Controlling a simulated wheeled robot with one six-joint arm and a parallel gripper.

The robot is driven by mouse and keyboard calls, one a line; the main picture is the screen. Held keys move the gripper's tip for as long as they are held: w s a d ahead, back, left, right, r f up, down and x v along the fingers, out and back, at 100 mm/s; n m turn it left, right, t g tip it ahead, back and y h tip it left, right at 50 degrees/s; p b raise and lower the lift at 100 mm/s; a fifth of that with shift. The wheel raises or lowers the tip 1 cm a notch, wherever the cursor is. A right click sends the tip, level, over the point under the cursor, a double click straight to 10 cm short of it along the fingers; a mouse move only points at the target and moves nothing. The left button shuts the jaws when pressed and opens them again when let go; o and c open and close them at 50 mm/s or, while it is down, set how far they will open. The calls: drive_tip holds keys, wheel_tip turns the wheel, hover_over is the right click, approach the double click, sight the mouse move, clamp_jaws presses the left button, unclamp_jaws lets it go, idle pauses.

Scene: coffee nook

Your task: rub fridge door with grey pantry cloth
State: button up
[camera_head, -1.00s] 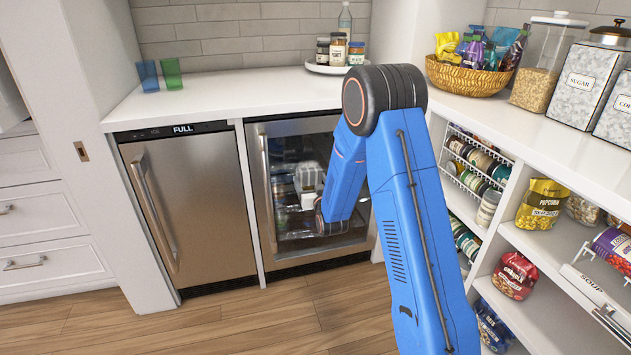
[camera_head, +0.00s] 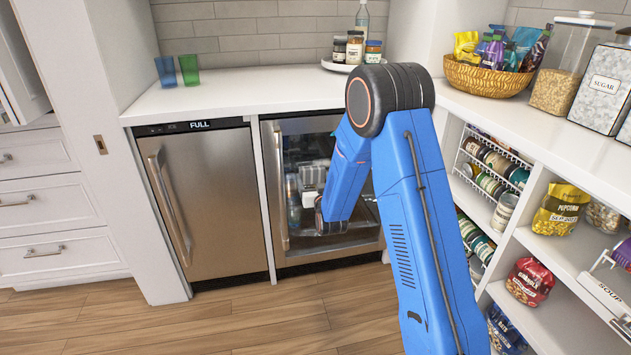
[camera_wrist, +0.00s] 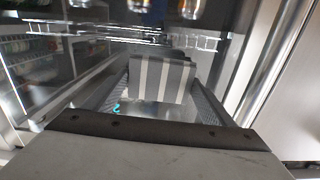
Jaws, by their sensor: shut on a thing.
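The grey cloth (camera_wrist: 162,78), with pale stripes, is in my gripper (camera_wrist: 160,88) in the wrist view. The fingers are shut on it, and the cloth spreads across their far end. The fridge door (camera_head: 282,190) has a steel frame and dark glass in the head view. My blue arm reaches down in front of its glass. A pale part shows beside the arm's lower end, but I cannot make out the gripper clearly there. In the wrist view the glass and its reflections lie close around the cloth. I cannot tell whether the cloth touches the door.
A steel appliance marked FULL (camera_head: 205,200) stands left of the fridge. The white counter (camera_head: 250,90) above bears two cups and a tray of jars (camera_head: 355,50). Open pantry shelves (camera_head: 560,235) stand close on the right. The wooden floor (camera_head: 230,320) in front is clear.

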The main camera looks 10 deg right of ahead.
sight(323, 171)
drive_tip(key=shift+r, duration=1.15)
drive_tip(key=shift+w+d, duration=0.1)
drive_tip(key=shift+d, duration=1.95)
drive_tip(key=d, duration=0.8)
drive_tip(key=shift+a, duration=0.1)
drive_tip(key=shift+s+a, duration=0.2)
drive_tip(key=shift+a, duration=1.75)
drive_tip(key=shift+w+a, duration=0.2)
drive_tip(key=shift+a, duration=3.8)
drive_tip(key=shift+s, duration=3.05)
